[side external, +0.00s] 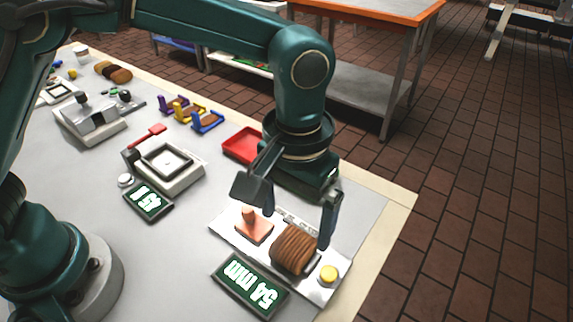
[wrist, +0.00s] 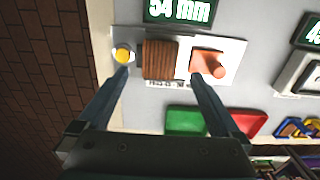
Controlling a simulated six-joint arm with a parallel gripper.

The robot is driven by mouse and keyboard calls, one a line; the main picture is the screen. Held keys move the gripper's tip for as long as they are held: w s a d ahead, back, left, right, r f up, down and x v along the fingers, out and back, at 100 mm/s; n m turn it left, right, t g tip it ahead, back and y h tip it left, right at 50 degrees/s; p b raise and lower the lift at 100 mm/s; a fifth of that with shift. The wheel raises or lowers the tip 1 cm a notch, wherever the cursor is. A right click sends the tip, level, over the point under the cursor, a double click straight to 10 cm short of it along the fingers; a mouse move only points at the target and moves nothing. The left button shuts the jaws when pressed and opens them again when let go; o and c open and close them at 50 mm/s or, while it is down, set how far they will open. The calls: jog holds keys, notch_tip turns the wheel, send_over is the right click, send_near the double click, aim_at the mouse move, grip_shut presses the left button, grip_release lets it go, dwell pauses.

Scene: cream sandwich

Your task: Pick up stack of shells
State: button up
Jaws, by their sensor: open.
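The stack of shells (side external: 295,249) is a row of brown ridged biscuits on a pale metal plate (side external: 225,226) near the front right of the table. In the wrist view the stack (wrist: 160,60) lies ahead of my fingertips, between their lines. My gripper (side external: 298,212) is open and empty above the plate, with one finger toward the stack's far right side and the other to its left. It also shows in the wrist view (wrist: 160,76), its fingers spread wider than the stack. An orange-brown block with a peg (side external: 252,227) stands left of the stack.
A yellow button (side external: 328,274) sits right of the stack. A display (side external: 250,285) reading 54 mm lies in front. A red tray (side external: 243,146), a scale-like device (side external: 165,166) and coloured holders (side external: 190,113) stand farther back. Bare table lies left of the plate.

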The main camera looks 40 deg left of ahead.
aim_at(294, 243)
jog(key=shift+f, duration=2.45)
jog(key=c, duration=1.4)
jog(key=shift+r, duration=0.15)
